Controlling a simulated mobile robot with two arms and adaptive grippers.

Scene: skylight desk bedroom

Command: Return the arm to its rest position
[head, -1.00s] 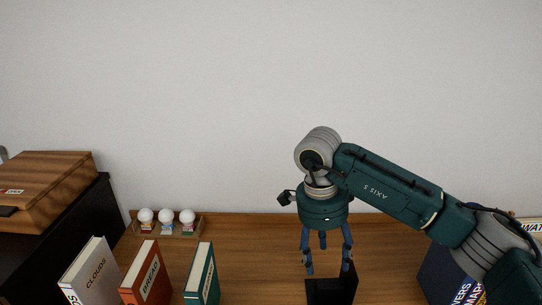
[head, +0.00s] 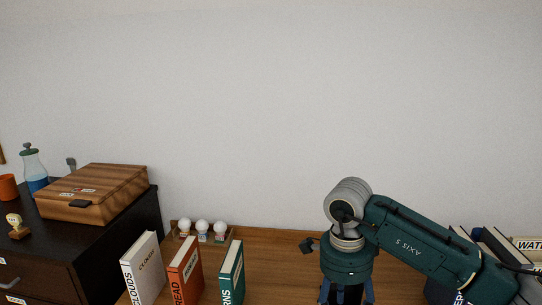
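My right arm comes in from the right and bends down over the wooden desk (head: 285,258). My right gripper (head: 347,292) points downward at the bottom edge of the head view. The upper parts of its blue fingers stand apart, and their tips are cut off by the frame. I see no object held in the visible part. My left arm and gripper are not in view.
A white book (head: 145,270), an orange book (head: 185,272) and a green book (head: 231,272) stand left of the gripper. Behind them is a rack of white-topped figures (head: 203,235). A wooden case (head: 95,193) sits on the dark cabinet (head: 120,235). More books (head: 487,240) stand right, behind my arm.

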